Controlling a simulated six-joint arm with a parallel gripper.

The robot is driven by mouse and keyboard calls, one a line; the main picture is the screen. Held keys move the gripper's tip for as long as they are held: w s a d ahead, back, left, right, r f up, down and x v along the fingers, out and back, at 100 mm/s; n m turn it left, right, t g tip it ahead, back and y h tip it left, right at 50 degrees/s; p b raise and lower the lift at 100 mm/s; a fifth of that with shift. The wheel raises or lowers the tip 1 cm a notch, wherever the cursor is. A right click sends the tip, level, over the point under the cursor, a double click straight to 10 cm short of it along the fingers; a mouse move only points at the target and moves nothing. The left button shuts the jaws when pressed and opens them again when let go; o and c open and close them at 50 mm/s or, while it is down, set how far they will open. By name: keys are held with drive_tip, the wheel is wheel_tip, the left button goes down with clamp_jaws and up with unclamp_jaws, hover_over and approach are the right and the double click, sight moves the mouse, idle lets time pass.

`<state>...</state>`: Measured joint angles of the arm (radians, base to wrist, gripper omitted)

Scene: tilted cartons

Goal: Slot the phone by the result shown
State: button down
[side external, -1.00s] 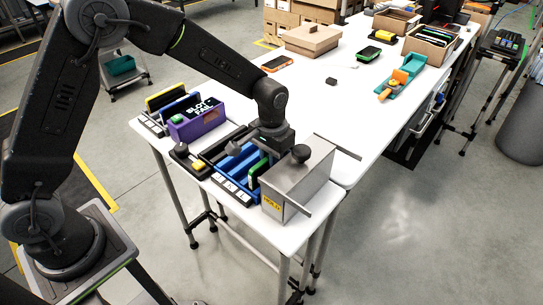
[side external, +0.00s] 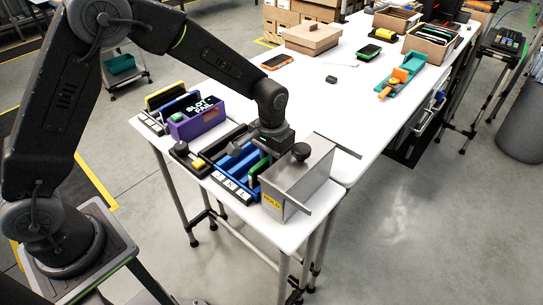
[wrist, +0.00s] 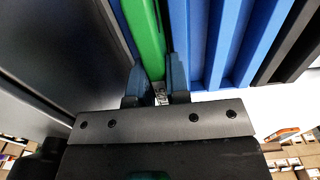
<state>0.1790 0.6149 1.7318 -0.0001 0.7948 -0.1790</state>
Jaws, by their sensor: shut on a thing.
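The green phone (wrist: 146,38) stands on edge in the wrist view, between the two fingers of my gripper (wrist: 156,82), which is shut on it. In the side view the phone (side external: 256,169) shows as a green edge at the slot of the blue rack nearest the grey box, below my gripper (side external: 268,150). The blue rack (side external: 228,172) has several parallel slots and white labels along its front. Its slots also show right of the phone in the wrist view (wrist: 228,45). How deep the phone sits is hidden. A purple display (side external: 197,118) reads "SLOT FAIL".
A grey metal box (side external: 300,178) labelled HOLD, with a black knob, stands close to the right of the rack. A black device (side external: 183,156) with a yellow part is at the left. Another phone (side external: 277,62), a teal fixture (side external: 401,79) and cartons (side external: 312,40) lie farther back. The white table's middle is mostly clear.

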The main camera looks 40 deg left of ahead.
drive_tip(key=c, duration=1)
unclamp_jaws()
wheel_tip(320, 180, up, 14)
drive_tip(key=shift+f, duration=0.1)
drive_tip(key=shift+r, duration=3.55)
drive_tip(key=s+a+t, duration=0.2)
drive_tip(key=s, duration=0.6)
drive_tip(key=s+a+t, duration=0.1)
drive_tip(key=s+a, duration=0.2)
drive_tip(key=s, duration=0.4)
drive_tip(key=s+a+t, duration=0.2)
drive_tip(key=s+a, duration=0.1)
drive_tip(key=s, duration=0.5)
drive_tip(key=shift+s+f+t, duration=0.3)
drive_tip(key=shift+s, duration=0.05)
